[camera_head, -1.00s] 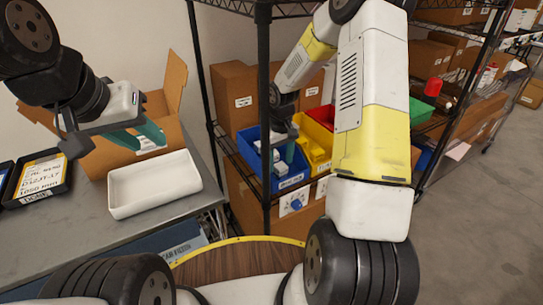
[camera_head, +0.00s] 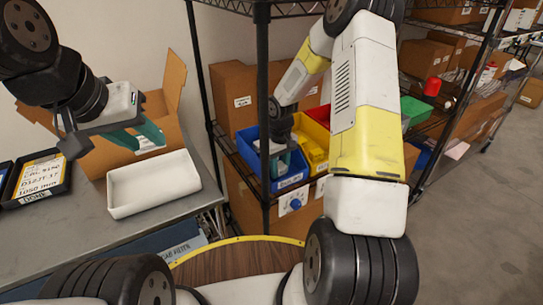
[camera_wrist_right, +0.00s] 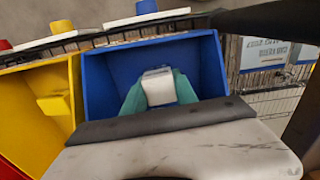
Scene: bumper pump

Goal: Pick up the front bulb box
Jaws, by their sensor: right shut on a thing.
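A blue bin (camera_head: 291,181) stands on the wire shelf; its inside also shows in the right wrist view (camera_wrist_right: 212,68). My right gripper (camera_head: 280,165) reaches down into this bin. In the right wrist view, its teal fingers (camera_wrist_right: 160,95) are closed on both sides of a small white bulb box (camera_wrist_right: 158,84). Whether the box is clear of the bin floor I cannot tell. The other white boxes are hidden behind the gripper. My left gripper (camera_head: 136,137) is open and empty above the table, in front of the cardboard box.
A white tray (camera_head: 154,207) lies empty on the grey table, beside an open cardboard box (camera_head: 175,88). Yellow (camera_head: 315,150), red and green (camera_head: 414,108) bins line the shelf right of the blue bin. A black shelf post (camera_head: 264,100) stands close to my right gripper.

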